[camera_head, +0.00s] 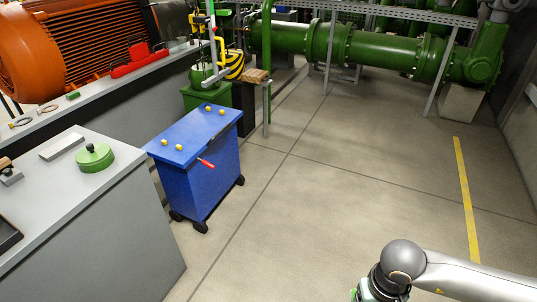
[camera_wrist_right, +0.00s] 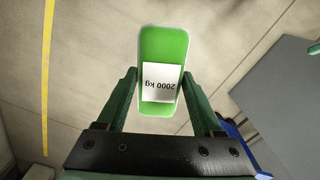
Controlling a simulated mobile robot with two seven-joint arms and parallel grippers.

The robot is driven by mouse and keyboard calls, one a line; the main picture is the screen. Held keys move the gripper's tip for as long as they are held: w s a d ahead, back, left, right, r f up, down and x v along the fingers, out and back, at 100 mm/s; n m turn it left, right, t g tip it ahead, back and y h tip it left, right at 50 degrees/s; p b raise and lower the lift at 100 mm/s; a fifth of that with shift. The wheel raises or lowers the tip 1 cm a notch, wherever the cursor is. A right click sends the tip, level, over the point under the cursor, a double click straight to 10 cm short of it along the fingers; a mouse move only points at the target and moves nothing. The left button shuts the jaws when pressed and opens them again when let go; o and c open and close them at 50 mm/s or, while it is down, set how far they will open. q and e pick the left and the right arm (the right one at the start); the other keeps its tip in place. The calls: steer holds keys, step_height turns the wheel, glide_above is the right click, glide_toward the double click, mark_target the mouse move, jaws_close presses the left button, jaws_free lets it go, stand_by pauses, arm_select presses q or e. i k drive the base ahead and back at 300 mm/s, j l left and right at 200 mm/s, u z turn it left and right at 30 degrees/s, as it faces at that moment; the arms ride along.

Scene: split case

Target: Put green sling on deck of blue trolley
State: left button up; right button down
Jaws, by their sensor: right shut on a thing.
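The green sling (camera_wrist_right: 164,45), a flat green piece with rounded ends and a white "2000 kg" label, is in the right wrist view. My right gripper (camera_wrist_right: 158,75) is shut on it, one finger on each side, and holds it over the floor. The blue trolley (camera_head: 202,165) stands left of centre in the head view, with several yellow knobs on its deck (camera_head: 195,132). A bit of blue also shows at the right in the wrist view (camera_wrist_right: 238,140). My right arm is at the bottom right, well apart from the trolley. My left gripper is not in view.
A grey workbench (camera_head: 110,185) with a round green lid-like part (camera_head: 95,157) stands left of the trolley. A green pipe (camera_head: 375,48) runs along the back. The floor between my right arm and the trolley is clear.

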mark_target(192, 130)
steer(key=i+j, duration=0.1)
steer(key=i, duration=0.45)
steer(key=i+j+z, duration=0.1)
steer(key=i, duration=0.45)
steer(key=i+z, duration=0.3)
steer(key=i, duration=0.8)
steer(key=i+u, duration=0.2)
steer(key=u, duration=0.15)
steer(key=i+u, duration=0.2)
steer(key=u, duration=0.15)
steer(key=i+l+u, duration=0.1)
steer(key=u, duration=0.25)
steer(key=i+u, duration=0.15)
steer(key=u, duration=0.25)
steer(key=i+u, duration=0.15)
steer(key=u, duration=0.25)
steer(key=i+l+u, duration=0.1)
steer(key=u, duration=0.3)
steer(key=i+l+u, duration=0.1)
steer(key=i+u, duration=0.15)
steer(key=u, duration=0.15)
steer(key=i+l+u, duration=0.2)
steer(key=u, duration=0.2)
